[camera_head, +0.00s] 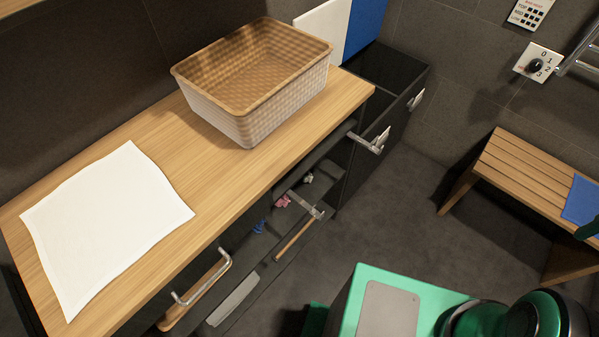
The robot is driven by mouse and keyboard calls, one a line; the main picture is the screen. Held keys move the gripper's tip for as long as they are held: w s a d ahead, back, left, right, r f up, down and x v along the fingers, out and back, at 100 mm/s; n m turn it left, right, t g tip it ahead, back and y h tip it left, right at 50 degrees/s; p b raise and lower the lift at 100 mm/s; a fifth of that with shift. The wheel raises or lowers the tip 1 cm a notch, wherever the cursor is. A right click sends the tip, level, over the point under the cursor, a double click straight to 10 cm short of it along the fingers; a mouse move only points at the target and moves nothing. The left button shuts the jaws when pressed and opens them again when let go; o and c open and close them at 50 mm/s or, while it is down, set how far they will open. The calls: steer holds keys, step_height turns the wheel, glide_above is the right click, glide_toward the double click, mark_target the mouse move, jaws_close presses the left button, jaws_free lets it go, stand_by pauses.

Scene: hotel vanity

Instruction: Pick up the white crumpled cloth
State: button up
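A white cloth (107,228) lies spread nearly flat on the left part of the wooden counter (185,137), with slightly wavy edges. A small whitish crumpled thing (308,178) lies in the open drawer space under the counter; it is too small to tell whether it is cloth. A pink crumpled thing (283,201) and a blue one (259,226) lie near it. My gripper is not in view; only green and black parts of my body show at the bottom right, apart from the counter.
A woven basket (225,112) stands on the counter, right of the white cloth. Open drawers with metal handles (203,281) jut out below the counter. A slatted wooden bench (520,176) holding a blue cloth (581,201) stands at right. Grey floor between is clear.

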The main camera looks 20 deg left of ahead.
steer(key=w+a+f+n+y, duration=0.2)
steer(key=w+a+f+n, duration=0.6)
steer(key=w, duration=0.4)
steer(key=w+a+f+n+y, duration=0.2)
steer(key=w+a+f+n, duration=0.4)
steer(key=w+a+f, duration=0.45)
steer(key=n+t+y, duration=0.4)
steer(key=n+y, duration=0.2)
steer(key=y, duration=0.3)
glide_toward(311, 178)
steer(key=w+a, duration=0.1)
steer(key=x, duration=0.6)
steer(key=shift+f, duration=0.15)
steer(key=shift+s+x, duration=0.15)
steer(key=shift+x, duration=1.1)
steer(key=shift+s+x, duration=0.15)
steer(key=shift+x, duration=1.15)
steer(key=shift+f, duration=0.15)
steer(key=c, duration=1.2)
